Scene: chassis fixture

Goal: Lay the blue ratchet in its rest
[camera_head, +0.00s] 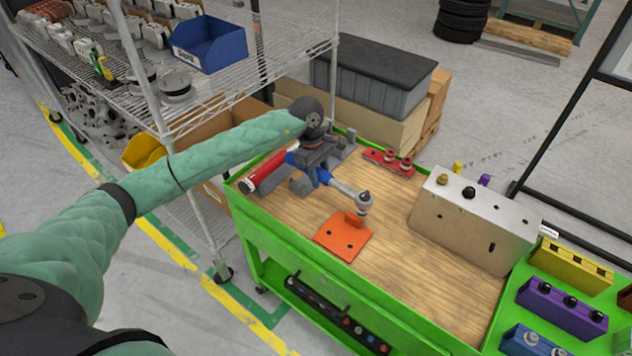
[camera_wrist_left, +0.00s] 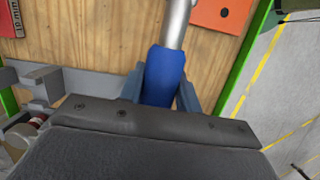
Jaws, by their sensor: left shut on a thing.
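The blue ratchet (camera_head: 345,190) has a blue handle and a silver shaft with a round head. My left gripper (camera_head: 316,172) is shut on its blue handle, which also shows between the fingers in the left wrist view (camera_wrist_left: 164,78). I cannot tell whether the handle touches a holder, since the gripper hides that spot. My right gripper is out of view.
A red-handled tool (camera_head: 265,170) lies left of the gripper. A red plate with pegs (camera_head: 388,162) is behind. A metal box (camera_head: 470,222) stands to the right on the wooden top, inside the green cart rim (camera_head: 305,258). A wire shelf (camera_head: 225,85) is close to my left arm.

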